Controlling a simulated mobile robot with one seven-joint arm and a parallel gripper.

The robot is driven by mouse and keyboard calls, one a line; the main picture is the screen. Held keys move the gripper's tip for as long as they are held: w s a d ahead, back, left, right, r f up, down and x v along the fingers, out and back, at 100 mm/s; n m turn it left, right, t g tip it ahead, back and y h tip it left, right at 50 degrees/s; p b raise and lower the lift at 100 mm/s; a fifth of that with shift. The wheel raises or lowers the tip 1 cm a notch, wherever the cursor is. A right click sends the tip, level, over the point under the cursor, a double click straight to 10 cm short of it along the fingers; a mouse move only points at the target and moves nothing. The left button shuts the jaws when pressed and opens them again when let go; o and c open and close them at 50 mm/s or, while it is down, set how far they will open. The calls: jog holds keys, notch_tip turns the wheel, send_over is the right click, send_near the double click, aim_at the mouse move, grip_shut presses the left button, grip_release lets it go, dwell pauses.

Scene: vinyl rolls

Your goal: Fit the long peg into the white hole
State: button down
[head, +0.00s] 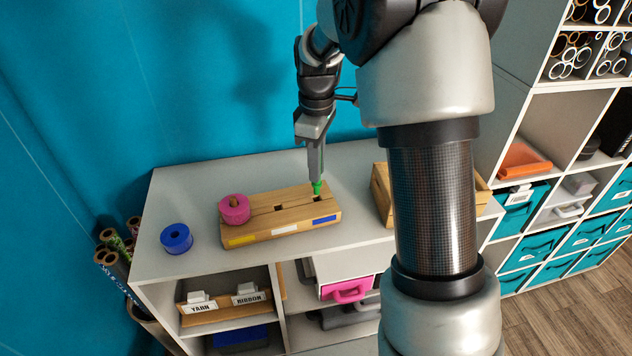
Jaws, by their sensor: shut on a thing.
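A wooden block (262,233) lies on the grey cabinet top, with yellow, white and blue labels along its front. A dark square hole (279,208) shows behind the white label (286,229), and nothing is in it. Another hole (317,198) shows behind the blue label (324,219). My gripper (316,178) points down and is shut on a green peg (318,188). Only a short green part of the peg shows, just above or behind the blue-label hole. I cannot tell whether it touches the block. The peg's full length is hidden by the fingers.
A pink roll (234,208) sits on the block's yellow-label end. A blue roll (176,238) lies on the cabinet top (185,190) to the left. A wooden box (381,192) stands to the right, partly hidden by my arm. A blue wall rises behind.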

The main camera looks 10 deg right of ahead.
jog(key=shift+r+p, duration=0.4)
jog(key=shift+r, duration=0.3)
jog(key=shift+a+r, duration=0.1)
jog(key=shift+a, duration=0.05)
jog(key=a+r+p, duration=0.3)
jog(key=a+p, duration=0.1)
jog(key=a, duration=0.5)
jog(key=shift+s+a+r, duration=0.25)
jog(key=shift+s+r, duration=0.1)
jog(key=shift+s, duration=0.05)
notch_tip(320, 180, down, 6)
jog(key=b, duration=0.3)
jog(key=shift+f+b, duration=1)
jog(key=shift+f, duration=0.95)
dwell(3.3)
